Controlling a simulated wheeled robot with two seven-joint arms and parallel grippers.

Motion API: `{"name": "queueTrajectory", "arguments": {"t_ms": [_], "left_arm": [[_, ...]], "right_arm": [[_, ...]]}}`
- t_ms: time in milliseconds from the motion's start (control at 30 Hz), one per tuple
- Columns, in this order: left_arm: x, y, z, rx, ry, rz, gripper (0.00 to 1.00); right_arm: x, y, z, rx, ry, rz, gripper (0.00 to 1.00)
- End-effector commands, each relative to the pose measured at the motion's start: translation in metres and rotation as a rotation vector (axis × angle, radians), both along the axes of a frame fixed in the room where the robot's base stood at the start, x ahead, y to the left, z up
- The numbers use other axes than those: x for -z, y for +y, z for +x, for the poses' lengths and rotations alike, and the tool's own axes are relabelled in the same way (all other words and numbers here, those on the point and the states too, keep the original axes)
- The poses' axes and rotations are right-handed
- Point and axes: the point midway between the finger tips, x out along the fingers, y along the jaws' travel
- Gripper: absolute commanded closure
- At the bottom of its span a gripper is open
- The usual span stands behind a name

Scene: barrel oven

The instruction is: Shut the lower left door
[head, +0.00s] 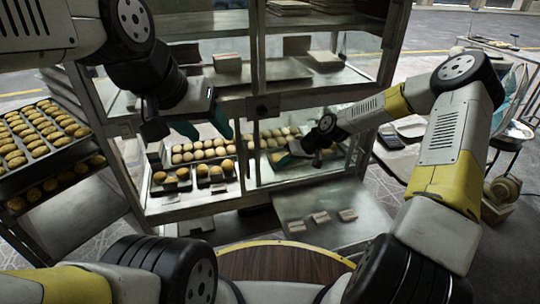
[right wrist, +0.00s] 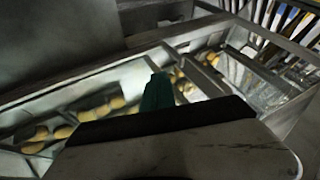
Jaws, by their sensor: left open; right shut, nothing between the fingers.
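A metal-framed cabinet (head: 262,103) with upper and lower compartments stands in front of me in the head view. Its lower left compartment shows round breads (head: 200,152) inside. I cannot clearly make out the lower left door's panel or how far it is open. My left gripper (head: 204,127) is open and empty, its teal fingertips apart before the upper edge of this compartment. My right gripper (head: 284,159) is shut and empty, by the lower right compartment near the middle upright. Its teal fingertip (right wrist: 158,94) shows in the right wrist view beside metal rails; contact is unclear.
Bread trays (head: 40,135) stand at the left. A flat grey panel (head: 300,206) with small blocks lies low before the cabinet's right half. A round wooden top (head: 285,263) is close in front. A cluttered table and stool (head: 513,132) stand at the right.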

Motion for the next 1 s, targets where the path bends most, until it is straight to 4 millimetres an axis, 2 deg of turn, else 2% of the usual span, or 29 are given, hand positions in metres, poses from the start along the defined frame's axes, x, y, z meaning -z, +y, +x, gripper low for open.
{"name": "queueTrajectory", "arguments": {"t_ms": [233,600,800,1000], "left_arm": [[0.000,0.000,0.000,0.000,-0.001,0.000,0.45],[0.000,0.000,0.000,0.000,0.000,0.000,0.45],[0.000,0.000,0.000,0.000,0.000,0.000,0.45],[0.000,0.000,0.000,0.000,0.000,0.000,0.45]], "right_arm": [[0.021,0.018,0.006,-0.002,0.001,0.006,1.00],[0.081,0.064,0.022,-0.001,0.003,0.005,1.00],[0.071,0.089,0.013,-0.002,-0.002,0.003,1.00],[0.070,0.098,0.010,0.001,0.001,0.004,1.00]]}}
